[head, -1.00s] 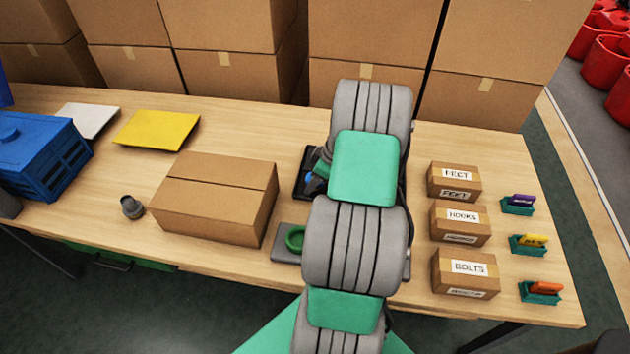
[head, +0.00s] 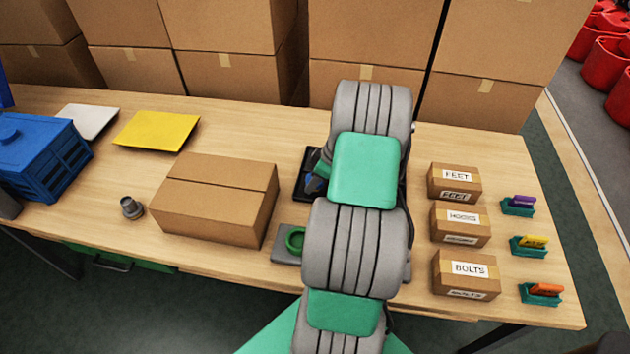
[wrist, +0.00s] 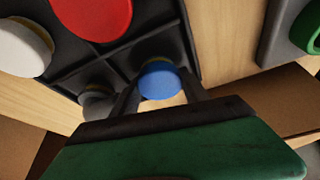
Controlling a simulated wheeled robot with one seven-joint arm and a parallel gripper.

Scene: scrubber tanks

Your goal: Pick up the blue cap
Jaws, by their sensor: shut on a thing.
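The blue cap (wrist: 159,82) is in the middle of the wrist view, between the two dark fingers of my gripper (wrist: 160,91). My gripper is shut on it. The cap is at the near edge of a black compartment tray (wrist: 140,38); I cannot tell whether it still touches the tray. In the head view my arm covers most of the tray (head: 303,190), and the cap cannot be made out clearly.
The tray also holds a red cap (wrist: 95,15), a white cap (wrist: 22,47) and a grey one (wrist: 97,100). A cardboard box (head: 213,198) stands left. A grey plate with a green ring (head: 294,240) lies in front. Labelled boxes (head: 461,226) stand right.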

